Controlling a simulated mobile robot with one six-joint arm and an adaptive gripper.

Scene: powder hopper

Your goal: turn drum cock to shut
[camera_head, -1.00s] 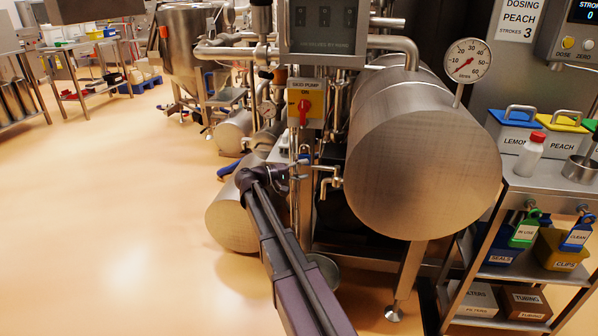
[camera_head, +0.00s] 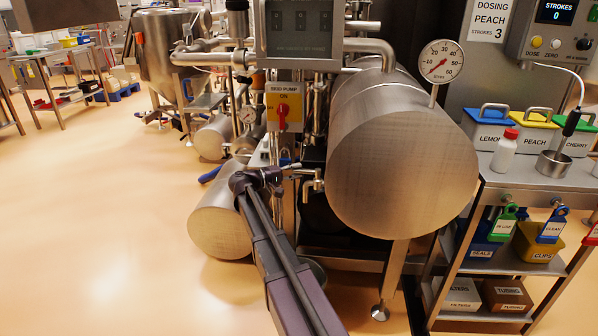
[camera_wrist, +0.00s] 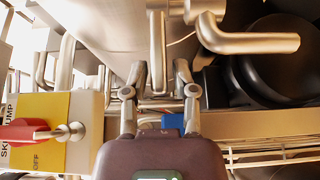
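The drum (camera_head: 402,158) is a large steel cylinder on legs. Its cock (camera_head: 312,183) sits at the drum's lower left with a spout bent downward. In the wrist view the cock's body and bent spout (camera_wrist: 250,42) are at top right. A straight steel lever (camera_wrist: 157,52) runs from near the cock to between my fingertips. My gripper (camera_head: 276,178) is just left of the cock. In the wrist view my gripper (camera_wrist: 160,72) is open, with a finger on each side of the lever and gaps showing. A blue patch shows behind the fingers; what it belongs to is unclear.
The yellow skid pump box with red switch (camera_head: 283,110) is close above my gripper; it also shows at left in the wrist view (camera_wrist: 60,130). Vertical pipes stand behind. A loaded trolley (camera_head: 480,190) stands right. The floor at left (camera_head: 90,220) is clear.

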